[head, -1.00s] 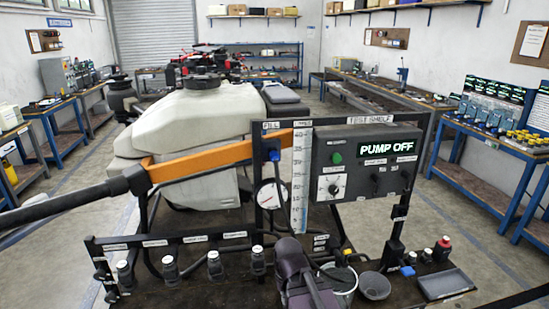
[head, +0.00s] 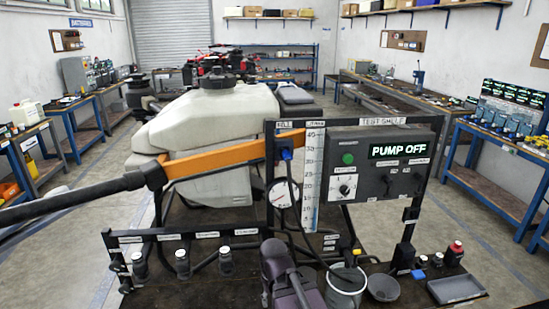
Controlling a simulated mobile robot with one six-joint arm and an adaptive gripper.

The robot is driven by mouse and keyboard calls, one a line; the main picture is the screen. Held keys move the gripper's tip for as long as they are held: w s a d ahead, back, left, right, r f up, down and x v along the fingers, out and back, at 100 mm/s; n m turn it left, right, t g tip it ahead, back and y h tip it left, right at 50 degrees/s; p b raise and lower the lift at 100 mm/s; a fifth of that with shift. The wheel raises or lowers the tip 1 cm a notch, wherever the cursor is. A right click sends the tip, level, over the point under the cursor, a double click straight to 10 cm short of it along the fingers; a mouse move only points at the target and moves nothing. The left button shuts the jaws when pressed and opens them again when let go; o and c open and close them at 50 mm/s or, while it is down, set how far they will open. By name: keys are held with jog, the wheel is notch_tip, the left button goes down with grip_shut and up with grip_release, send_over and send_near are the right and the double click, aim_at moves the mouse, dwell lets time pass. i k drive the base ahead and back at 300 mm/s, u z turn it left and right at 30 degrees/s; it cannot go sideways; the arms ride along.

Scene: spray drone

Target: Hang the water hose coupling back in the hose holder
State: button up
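A blue coupling (head: 285,154) sits at the holder labelled FILL, at the top left of the test stand (head: 270,205). A dark hose runs down from it past the round pressure gauge (head: 282,193). A smaller blue piece (head: 418,273) lies on the bench at the right. Which of these is the water hose coupling, I cannot tell for certain. A dark purple-grey part of my arm rises at the bottom middle, left of a pale bucket (head: 345,286). My gripper's fingers cannot be made out.
The panel (head: 375,165) reads PUMP OFF. An orange and black drone boom (head: 220,160) crosses the left. Small bottles (head: 182,263) stand along the low rack. A dark bowl (head: 383,288), a grey tray (head: 456,290) and a red-capped bottle (head: 453,254) are at the right.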

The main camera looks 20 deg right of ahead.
aim_at(286, 154)
jog(key=z, duration=0.4)
jog(key=k, duration=0.1)
jog(key=u, duration=2.15)
jog(key=k, duration=1.2)
jog(key=z, duration=1.45)
